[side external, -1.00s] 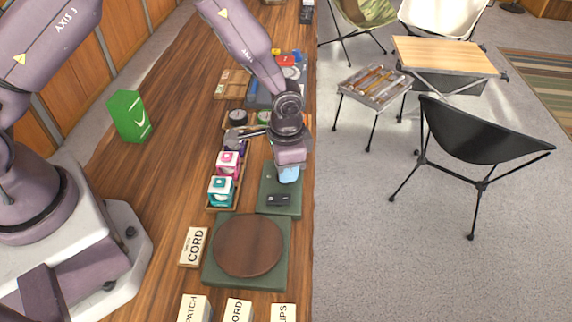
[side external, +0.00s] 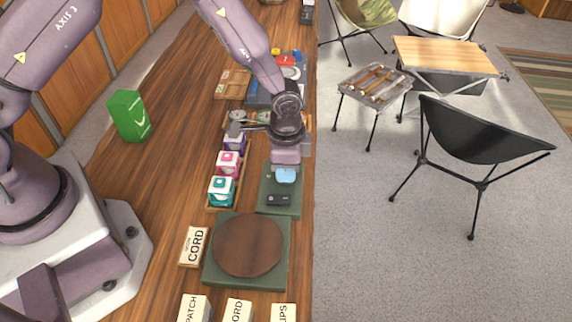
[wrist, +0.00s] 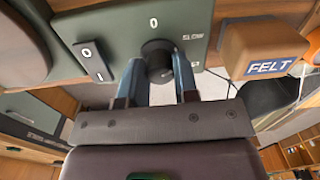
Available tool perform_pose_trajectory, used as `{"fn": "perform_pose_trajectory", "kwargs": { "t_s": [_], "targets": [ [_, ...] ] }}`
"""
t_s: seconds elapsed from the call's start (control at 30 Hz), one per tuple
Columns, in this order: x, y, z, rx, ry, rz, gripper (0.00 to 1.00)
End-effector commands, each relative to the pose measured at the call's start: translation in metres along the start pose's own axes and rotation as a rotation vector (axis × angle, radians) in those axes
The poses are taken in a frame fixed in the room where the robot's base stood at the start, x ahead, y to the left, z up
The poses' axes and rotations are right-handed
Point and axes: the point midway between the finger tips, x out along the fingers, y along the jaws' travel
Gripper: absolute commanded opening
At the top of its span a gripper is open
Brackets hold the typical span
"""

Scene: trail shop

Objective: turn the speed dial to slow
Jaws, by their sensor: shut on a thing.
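The speed dial is a round black knob (wrist: 158,58) on the green control box (wrist: 125,22). In the wrist view, a "0" mark is above it, "SLOW" is to its upper right, and another mark by the right finger is partly hidden. I cannot tell where its pointer aims. My gripper (wrist: 160,78) is shut on the dial, one blue finger on each side. In the side view my gripper (side external: 285,176) is low over the far end of the control box (side external: 268,209) and hides the dial. A black rocker switch (wrist: 93,60) is left of the dial.
A wooden turntable disc (side external: 248,245) stands in front of the control box. Small boxes in a wooden tray (side external: 212,208) are close on the left. A box labelled FELT (wrist: 265,48) is right of the dial in the wrist view. The counter edge is close on the right.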

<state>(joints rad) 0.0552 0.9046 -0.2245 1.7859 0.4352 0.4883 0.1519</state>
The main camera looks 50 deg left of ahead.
Motion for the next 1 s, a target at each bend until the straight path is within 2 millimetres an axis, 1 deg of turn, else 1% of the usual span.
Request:
{"fn": "perform_pose_trajectory", "kwargs": {
  "t_s": [0.03, 0.13, 0.4, 0.53, 0.67, 0.9, 1.0],
  "targets": [
    [-0.001, 0.0, 0.0, 0.0, -0.003, -0.001, 0.3],
    [-0.001, 0.0, 0.0, -0.001, -0.002, -0.001, 0.53],
    [-0.001, 0.0, 0.0, -0.001, -0.001, 0.0, 0.54],
    [-0.009, -0.001, -0.001, -0.001, 0.002, -0.002, 0.54],
    [-0.03, -0.001, -0.001, -0.001, 0.004, -0.003, 0.54],
    [-0.084, -0.001, 0.0, -0.002, 0.004, -0.004, 0.54],
    [-0.103, -0.001, -0.001, -0.001, 0.003, -0.003, 0.54]
  ]
}}
